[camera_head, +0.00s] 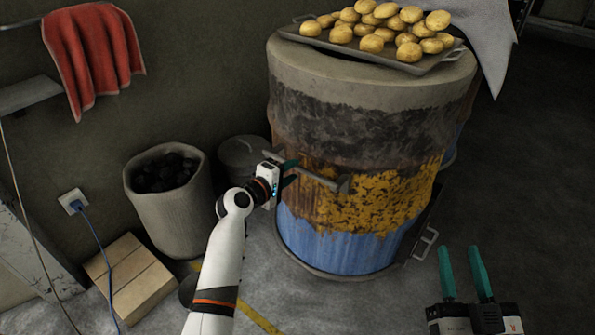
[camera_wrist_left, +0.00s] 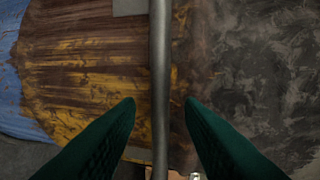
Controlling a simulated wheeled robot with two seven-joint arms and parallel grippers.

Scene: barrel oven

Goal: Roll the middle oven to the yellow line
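A barrel oven (camera_head: 365,130) stands upright, with a grey top, a dark scorched band, rusty yellow patches and a blue base. I cannot tell which oven in the row it is. Its metal bar handle (camera_head: 322,180) sticks out at the front. My left gripper (camera_head: 291,173) is open at the handle's left end. In the left wrist view, the bar (camera_wrist_left: 160,75) runs between the two spread green fingers, with a gap on each side. A piece of yellow line (camera_head: 258,318) shows on the floor at lower left. My right gripper (camera_head: 460,250) is open and empty at lower right.
A tray (camera_head: 430,62) of potatoes rests on the oven's top. A bin of dark coal (camera_head: 170,215), a lidded grey pot (camera_head: 243,157) and a cardboard box (camera_head: 135,280) stand along the left wall. A red towel (camera_head: 92,55) hangs above. The right-hand floor looks dark and clear.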

